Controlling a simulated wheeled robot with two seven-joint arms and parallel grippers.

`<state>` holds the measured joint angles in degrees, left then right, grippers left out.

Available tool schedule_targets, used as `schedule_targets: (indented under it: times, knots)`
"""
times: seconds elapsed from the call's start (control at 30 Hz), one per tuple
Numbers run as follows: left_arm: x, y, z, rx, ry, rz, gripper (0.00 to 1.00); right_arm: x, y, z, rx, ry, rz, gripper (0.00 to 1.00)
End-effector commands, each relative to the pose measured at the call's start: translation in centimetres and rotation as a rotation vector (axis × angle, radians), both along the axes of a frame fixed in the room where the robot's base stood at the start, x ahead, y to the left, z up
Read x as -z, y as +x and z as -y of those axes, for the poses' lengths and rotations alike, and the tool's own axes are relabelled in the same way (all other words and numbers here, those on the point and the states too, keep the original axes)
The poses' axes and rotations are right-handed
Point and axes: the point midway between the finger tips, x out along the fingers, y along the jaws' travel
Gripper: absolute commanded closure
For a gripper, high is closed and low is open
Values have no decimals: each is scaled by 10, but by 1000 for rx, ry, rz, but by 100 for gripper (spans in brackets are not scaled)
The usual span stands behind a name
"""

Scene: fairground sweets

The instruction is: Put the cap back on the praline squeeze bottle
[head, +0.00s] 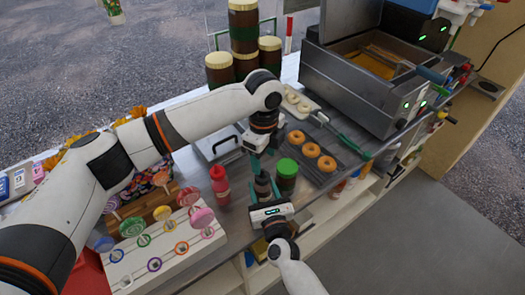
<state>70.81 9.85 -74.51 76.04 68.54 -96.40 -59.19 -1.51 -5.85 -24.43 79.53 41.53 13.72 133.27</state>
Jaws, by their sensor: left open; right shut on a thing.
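The praline squeeze bottle, a dark brown bottle (262,186), stands upright on the counter in the head view, partly covered by my grippers. My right gripper (263,199) is shut on it from the front, low on its body. My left gripper (257,166) points down just above the bottle's top, with its teal fingers open. I cannot make out the cap: the bottle's top and the space between the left fingers are too small and covered to tell.
A green-lidded jar (286,176) stands close at the right of the bottle, and a red squeeze bottle (220,186) at its left. A rack of doughnuts (312,151) and a fryer (357,85) are farther right. A lollipop stand (165,250) is at the front left.

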Motion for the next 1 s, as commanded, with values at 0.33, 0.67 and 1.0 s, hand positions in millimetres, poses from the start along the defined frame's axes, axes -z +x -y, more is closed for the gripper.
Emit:
schedule_targets:
  times: [0.33,0.67,1.0]
  knots:
    - [-6,-1,-1,-702,-2,-1,44,0,0,0,0,0,1,94]
    - [-11,-2,-2,-1374,-2,-2,44,-1,0,0,0,0,1,94]
    - [-15,-2,-3,-1878,-1,-2,44,-1,0,0,0,0,1,94]
